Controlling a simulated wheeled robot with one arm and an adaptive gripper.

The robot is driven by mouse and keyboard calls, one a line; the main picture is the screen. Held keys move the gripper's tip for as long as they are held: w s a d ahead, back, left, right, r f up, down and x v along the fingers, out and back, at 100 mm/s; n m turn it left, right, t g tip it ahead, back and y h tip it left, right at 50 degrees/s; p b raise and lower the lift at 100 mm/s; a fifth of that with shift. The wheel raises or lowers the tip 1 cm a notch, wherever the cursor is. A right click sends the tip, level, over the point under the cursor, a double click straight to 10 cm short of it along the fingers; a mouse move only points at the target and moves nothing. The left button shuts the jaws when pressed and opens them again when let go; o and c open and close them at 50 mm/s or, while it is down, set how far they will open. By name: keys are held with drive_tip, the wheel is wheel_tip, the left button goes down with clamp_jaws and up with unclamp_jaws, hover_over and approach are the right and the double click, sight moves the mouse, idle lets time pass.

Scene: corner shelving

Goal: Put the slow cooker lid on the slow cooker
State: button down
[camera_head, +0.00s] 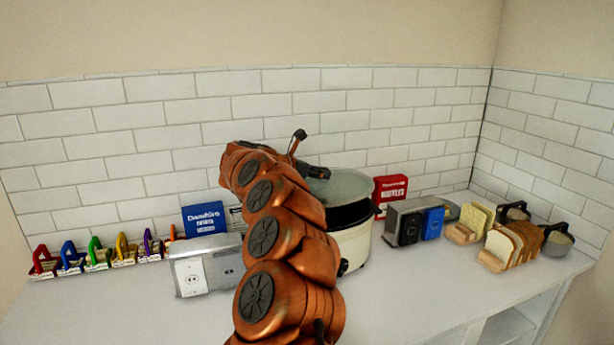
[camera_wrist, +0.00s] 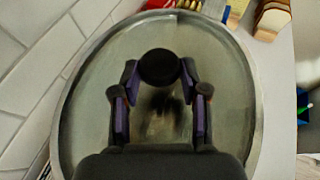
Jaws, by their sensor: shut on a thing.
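The slow cooker (camera_head: 355,248) is a cream pot with a dark inside, standing on the counter partly behind my arm. The slow cooker lid (camera_head: 345,187) is a greyish glass disc over the cooker's opening; a dark gap shows between it and the pot's near rim. My gripper (camera_head: 316,173) is at the lid's top, largely hidden by my arm. In the wrist view the lid (camera_wrist: 95,110) fills most of the picture, and my gripper (camera_wrist: 159,80) has its fingers on both sides of the round black knob (camera_wrist: 158,67). The cooker's body is hidden there.
Right of the cooker stand a red box (camera_head: 390,190), a toaster-like appliance with a blue front (camera_head: 432,224), bread slices in holders (camera_head: 507,245) and dark-handled pots (camera_head: 556,240). Left are a silver appliance (camera_head: 205,265), a blue box (camera_head: 204,219) and several colourful stands (camera_head: 97,254). A tiled wall is behind.

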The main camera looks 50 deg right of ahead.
sight(318, 185)
drive_tip(key=shift+s+d+r+m+g, duration=0.1)
drive_tip(key=shift+s+m+g, duration=0.3)
drive_tip(key=shift+s+g, duration=0.1)
drive_tip(key=shift+w+a+f, duration=0.2)
drive_tip(key=shift+w+f, duration=0.05)
drive_tip(key=shift+f, duration=0.25)
drive_tip(key=shift+f+b, duration=0.4)
drive_tip(key=shift+f, duration=1.15)
drive_tip(key=shift+f+b, duration=1.2)
drive_tip(key=shift+b, duration=0.25)
drive_tip(key=shift+a+f+b, duration=0.15)
drive_tip(key=shift+f+b, duration=0.1)
drive_tip(key=shift+b, duration=0.45)
drive_tip(key=shift+r, duration=0.1)
drive_tip(key=c, duration=0.5)
unclamp_jaws()
